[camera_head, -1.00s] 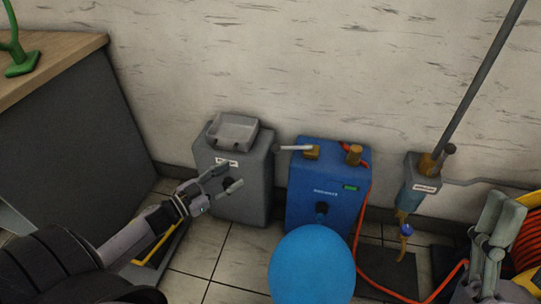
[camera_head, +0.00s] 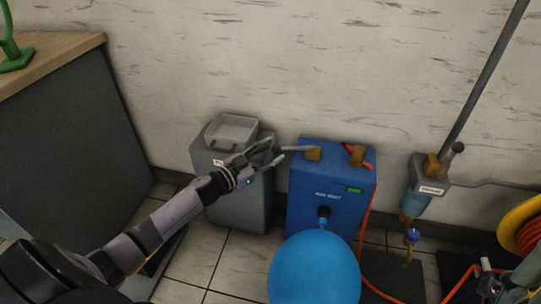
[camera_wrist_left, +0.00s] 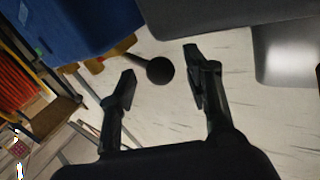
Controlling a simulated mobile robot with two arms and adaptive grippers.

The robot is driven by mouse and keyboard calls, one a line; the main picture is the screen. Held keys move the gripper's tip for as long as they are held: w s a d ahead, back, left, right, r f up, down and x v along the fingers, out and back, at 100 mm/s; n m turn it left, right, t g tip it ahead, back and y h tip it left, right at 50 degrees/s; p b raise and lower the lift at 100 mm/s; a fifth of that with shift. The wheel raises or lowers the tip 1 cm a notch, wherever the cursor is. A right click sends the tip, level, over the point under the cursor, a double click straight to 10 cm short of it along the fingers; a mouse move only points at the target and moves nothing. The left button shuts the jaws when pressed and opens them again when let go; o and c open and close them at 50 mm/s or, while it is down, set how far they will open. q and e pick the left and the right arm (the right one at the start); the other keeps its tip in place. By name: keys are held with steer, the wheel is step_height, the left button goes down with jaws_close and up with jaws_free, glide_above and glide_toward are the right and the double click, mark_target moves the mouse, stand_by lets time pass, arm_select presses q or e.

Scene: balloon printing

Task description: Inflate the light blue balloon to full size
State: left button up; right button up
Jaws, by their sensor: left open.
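The light blue balloon (camera_head: 314,272) appears round and swollen at the front of the blue inflator box (camera_head: 330,188), by its dark nozzle (camera_head: 323,213). A pale lever (camera_head: 298,148) points left from a brass valve (camera_head: 312,154) on top of the box. My left gripper (camera_head: 278,151) is open at the lever's outer end. In the left wrist view, a dark round knob (camera_wrist_left: 160,70) on a rod lies between or just beyond its open fingers (camera_wrist_left: 159,62); contact cannot be told. A grey part, probably my right gripper (camera_head: 492,286), shows at the lower right; its jaws are unclear.
A second brass valve (camera_head: 357,155) with an orange hose is on the box. A wall-mounted dispenser (camera_head: 420,195), a yellow hose reel (camera_head: 520,228) and a wooden-topped counter (camera_head: 60,58) flank the area.

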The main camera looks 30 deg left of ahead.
arm_select(q)
steer(key=shift+w+d, duration=0.1)
steer(key=shift+w, duration=0.15)
steer(key=shift+c, duration=0.5)
jaws_close()
stand_by(0.4)
